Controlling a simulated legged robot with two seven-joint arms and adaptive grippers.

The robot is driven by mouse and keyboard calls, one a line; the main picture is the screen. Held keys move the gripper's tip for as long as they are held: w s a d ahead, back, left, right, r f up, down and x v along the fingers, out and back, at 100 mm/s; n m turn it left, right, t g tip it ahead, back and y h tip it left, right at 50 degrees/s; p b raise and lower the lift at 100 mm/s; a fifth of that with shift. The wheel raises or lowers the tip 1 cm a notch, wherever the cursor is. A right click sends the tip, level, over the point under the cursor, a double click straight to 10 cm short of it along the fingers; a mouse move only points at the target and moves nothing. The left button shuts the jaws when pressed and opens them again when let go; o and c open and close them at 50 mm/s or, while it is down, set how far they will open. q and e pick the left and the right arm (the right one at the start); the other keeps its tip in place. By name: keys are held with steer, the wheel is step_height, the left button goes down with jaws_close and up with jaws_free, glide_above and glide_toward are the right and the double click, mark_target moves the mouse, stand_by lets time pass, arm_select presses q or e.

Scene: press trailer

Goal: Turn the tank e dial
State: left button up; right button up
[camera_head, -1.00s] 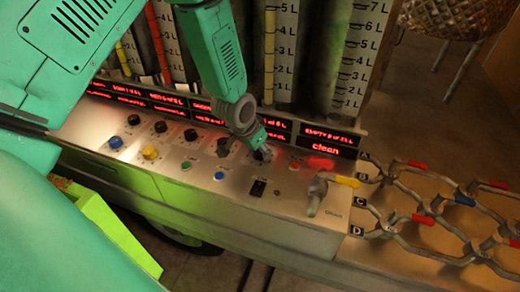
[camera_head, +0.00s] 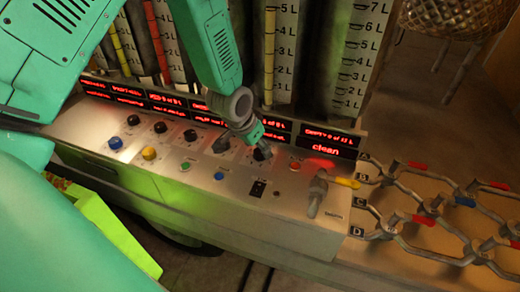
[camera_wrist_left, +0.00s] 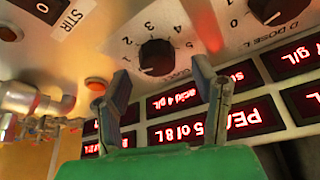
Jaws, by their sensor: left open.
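The dial beside my gripper (camera_head: 262,153) is a black knob on the sloped metal console, near its right part. My left gripper (camera_head: 256,136) is open. In the left wrist view its fingers (camera_wrist_left: 160,72) are spread to either side below the knob; I cannot tell whether they touch it. My right gripper is not in view.
More black knobs (camera_head: 190,134) and coloured buttons (camera_head: 220,175) line the console. Red displays (camera_head: 330,140) and graduated tanks (camera_head: 350,60) stand behind. A lever valve (camera_head: 318,190) is at the right, beside a metal lattice (camera_head: 430,220). A STIR switch (camera_wrist_left: 45,8) shows in the left wrist view.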

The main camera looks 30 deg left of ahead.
arm_select(q)
steer(key=v, duration=0.9)
steer(key=shift+r, duration=0.25)
